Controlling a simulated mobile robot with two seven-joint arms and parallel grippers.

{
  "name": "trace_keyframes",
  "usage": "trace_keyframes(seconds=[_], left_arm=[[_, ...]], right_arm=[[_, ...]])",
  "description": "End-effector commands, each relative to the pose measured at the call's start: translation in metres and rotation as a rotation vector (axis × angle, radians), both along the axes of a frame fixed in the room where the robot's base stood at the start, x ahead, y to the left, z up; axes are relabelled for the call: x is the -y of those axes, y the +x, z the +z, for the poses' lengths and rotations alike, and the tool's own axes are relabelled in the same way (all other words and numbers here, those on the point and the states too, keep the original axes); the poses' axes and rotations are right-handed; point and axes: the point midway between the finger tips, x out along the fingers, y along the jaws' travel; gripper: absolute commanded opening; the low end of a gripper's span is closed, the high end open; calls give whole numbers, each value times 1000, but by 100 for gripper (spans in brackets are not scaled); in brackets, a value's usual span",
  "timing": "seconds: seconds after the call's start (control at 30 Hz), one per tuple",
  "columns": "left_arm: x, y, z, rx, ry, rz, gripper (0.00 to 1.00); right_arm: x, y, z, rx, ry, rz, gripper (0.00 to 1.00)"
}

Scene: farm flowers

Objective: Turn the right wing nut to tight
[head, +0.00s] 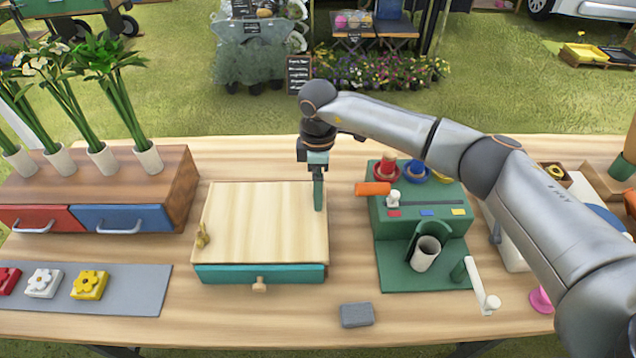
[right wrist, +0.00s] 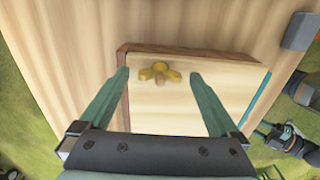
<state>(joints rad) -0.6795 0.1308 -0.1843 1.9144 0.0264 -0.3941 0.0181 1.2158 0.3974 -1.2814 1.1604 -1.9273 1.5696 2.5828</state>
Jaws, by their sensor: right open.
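A shallow wooden box (head: 265,225) with a pale lid and teal front stands mid-table. The brass right wing nut (right wrist: 152,72) is near the lid's right edge in the right wrist view, its wings spread roughly left to right across that picture. In the head view it is hidden by my right gripper (head: 318,205). In the right wrist view my right gripper (right wrist: 160,80) is open, with green fingers apart and the wing nut appearing between them; contact does not show. Another brass wing nut (head: 202,237) is at the lid's left edge.
A drawer unit (head: 180,185) with potted plants stands left, above a grey mat (head: 135,300) with flower blocks. A green fixture (head: 425,215) stands right of the box. A grey block (head: 356,315) lies front right. The table directly before the box is clear.

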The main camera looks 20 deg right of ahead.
Motion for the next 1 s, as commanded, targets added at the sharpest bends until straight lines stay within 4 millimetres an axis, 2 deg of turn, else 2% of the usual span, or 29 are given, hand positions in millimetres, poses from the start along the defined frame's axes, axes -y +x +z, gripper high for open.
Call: trace_keyframes(seconds=[0.23, 0.37, 0.8, 1.0], left_arm=[[0, 0, 0, 0, 0, 0, 50], [0, 0, -1, 0, 0, 0, 50], [0, 0, -10, 0, 0, 0, 50], [0, 0, -12, 0, 0, 0, 50]], right_arm=[[0, 0, 1, 1, 0, 1, 98], [0, 1, 12, 3, 0, 1, 98], [0, 1, 100, 3, 0, 1, 98], [0, 0, 122, 1, 1, 1, 98]])
